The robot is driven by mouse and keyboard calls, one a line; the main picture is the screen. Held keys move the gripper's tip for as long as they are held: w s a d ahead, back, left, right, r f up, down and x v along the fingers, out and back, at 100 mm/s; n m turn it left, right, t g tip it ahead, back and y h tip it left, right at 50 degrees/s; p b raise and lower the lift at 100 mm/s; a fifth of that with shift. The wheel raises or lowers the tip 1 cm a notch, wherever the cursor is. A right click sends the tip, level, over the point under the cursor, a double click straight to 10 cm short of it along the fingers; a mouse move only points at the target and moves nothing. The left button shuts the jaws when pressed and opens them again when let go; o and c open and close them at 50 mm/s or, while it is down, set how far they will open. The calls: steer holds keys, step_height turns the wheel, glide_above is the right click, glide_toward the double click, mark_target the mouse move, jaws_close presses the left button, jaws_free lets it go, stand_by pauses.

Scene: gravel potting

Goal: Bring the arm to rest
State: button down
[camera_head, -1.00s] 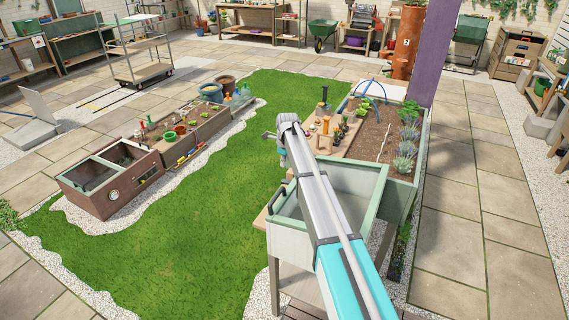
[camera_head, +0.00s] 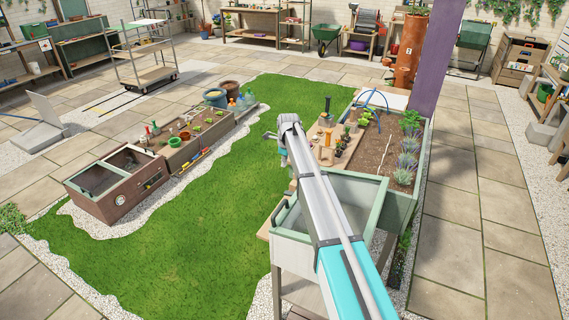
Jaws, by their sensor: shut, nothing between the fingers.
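My arm (camera_head: 325,205) stretches forward from the bottom of the head view, over the edge of a green-framed raised box. Its far end, with my gripper (camera_head: 268,135), is above the lawn, left of the potting bench. The gripper is small and partly hidden by the arm's end. It looks shut, with nothing seen in it.
The green-framed box (camera_head: 362,200) stands close beneath my arm. A planting bed (camera_head: 375,150) with lavender lies beyond it, beside a purple post (camera_head: 436,55). A low wooden planter row (camera_head: 120,190) stands left. The lawn (camera_head: 190,250) between is clear.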

stand_by(0.3)
steer(key=s+d+n, duration=0.4)
steer(key=s+n, duration=0.4)
steer(key=s, duration=0.5)
steer(key=s+d+n, duration=0.5)
steer(key=s+n, duration=0.3)
steer(key=s, duration=0.6)
steer(key=s+d+n+h, duration=0.1)
steer(key=s+d+n, duration=0.3)
steer(key=s, duration=1)
steer(key=n, duration=0.3)
steer(key=shift+d+n+g, duration=0.2)
steer(key=shift+n+g, duration=0.2)
